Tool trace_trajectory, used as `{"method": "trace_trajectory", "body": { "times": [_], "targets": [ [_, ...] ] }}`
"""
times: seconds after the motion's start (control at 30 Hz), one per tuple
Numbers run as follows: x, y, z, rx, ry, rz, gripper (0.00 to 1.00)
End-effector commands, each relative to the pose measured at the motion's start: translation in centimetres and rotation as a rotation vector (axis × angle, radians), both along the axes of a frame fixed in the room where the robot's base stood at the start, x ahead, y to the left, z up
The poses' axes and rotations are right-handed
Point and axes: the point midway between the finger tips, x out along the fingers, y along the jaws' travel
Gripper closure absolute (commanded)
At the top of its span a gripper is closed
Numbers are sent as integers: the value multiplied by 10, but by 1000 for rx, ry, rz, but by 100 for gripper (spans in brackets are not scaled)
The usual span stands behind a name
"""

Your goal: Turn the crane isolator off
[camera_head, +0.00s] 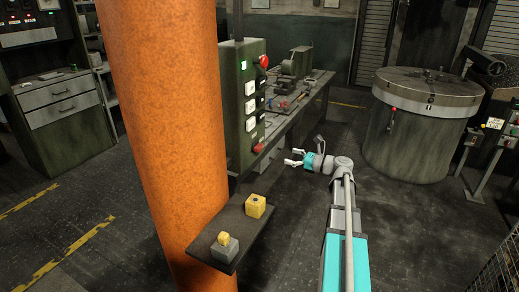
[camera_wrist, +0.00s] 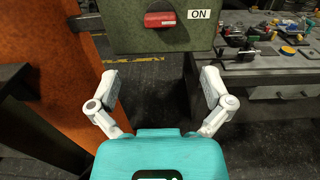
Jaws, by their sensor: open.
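A dark green control box (camera_head: 236,105) is fixed to the orange column. Its lower end also shows in the wrist view (camera_wrist: 160,40). A red switch handle (camera_wrist: 160,18) lies level on that box face, with a white ON label (camera_wrist: 208,14) just to its right. The red handle low on the box in the head view (camera_head: 259,147) appears to be the same one. My gripper (camera_head: 291,157) is apart from the box, to the right of this handle. In the wrist view its two fingers (camera_wrist: 158,88) are spread and empty, below the handle.
A small shelf (camera_head: 240,221) at the column carries two yellow-topped blocks. The orange column (camera_head: 165,130) stands left of the box. A workbench (camera_head: 312,95) with tools runs behind it. A round tank (camera_head: 425,115) stands farther right, with open floor between.

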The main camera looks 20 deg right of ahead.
Motion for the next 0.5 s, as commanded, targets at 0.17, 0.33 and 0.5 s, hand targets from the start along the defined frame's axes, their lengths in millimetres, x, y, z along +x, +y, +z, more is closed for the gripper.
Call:
{"method": "trace_trajectory", "body": {
  "times": [0.17,0.33,0.5],
  "targets": [
    [15,11,0,0,0,1,0],
    [33,25,0,0,0,1,0],
    [53,40,0,0,0,0,0]
  ]
}}
